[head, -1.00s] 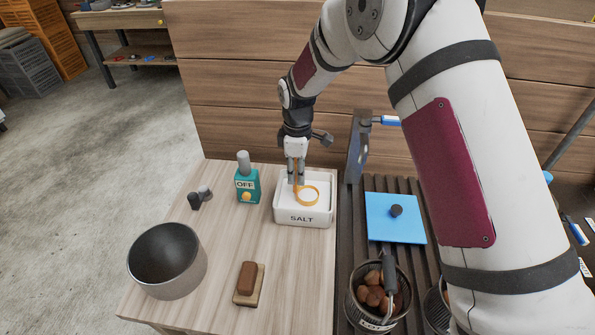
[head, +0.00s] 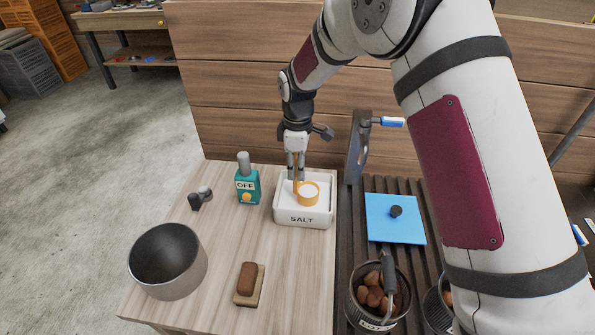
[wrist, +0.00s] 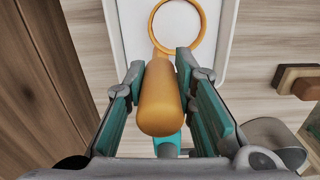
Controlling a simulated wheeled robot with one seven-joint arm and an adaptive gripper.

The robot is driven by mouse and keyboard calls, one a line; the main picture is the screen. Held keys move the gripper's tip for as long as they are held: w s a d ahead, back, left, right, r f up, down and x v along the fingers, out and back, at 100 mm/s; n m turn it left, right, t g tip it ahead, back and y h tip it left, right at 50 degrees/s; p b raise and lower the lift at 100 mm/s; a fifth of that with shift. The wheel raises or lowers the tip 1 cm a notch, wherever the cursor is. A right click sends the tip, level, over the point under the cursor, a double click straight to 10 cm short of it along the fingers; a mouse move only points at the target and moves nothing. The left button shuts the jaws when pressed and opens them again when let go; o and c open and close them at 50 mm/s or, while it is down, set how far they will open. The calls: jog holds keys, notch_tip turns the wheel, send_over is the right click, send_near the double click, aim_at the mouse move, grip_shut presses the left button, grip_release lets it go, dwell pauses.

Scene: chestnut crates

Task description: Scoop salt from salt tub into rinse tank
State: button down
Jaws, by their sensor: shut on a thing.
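The white salt tub (head: 303,220), marked SALT, stands at the right edge of the wooden table, with white salt inside. My gripper (head: 296,177) is over the tub's back left part, shut on the orange handle of the scoop (head: 308,200). The handle also shows between the fingers in the wrist view (wrist: 160,98). The scoop's round cup is at the salt, and its inside looks white. I cannot tell whether its bottom still touches the salt. A round grey metal tank (head: 185,275), open and unlabelled, stands at the table's front left; it looks like the rinse tank.
A brown block (head: 247,278) lies on a small board in front. Right of the table, a slatted surface holds a blue lid (head: 380,222) and a pot of chestnuts (head: 355,300).

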jog(key=shift+r+p, duration=0.35)
jog(key=shift+r, duration=4.75)
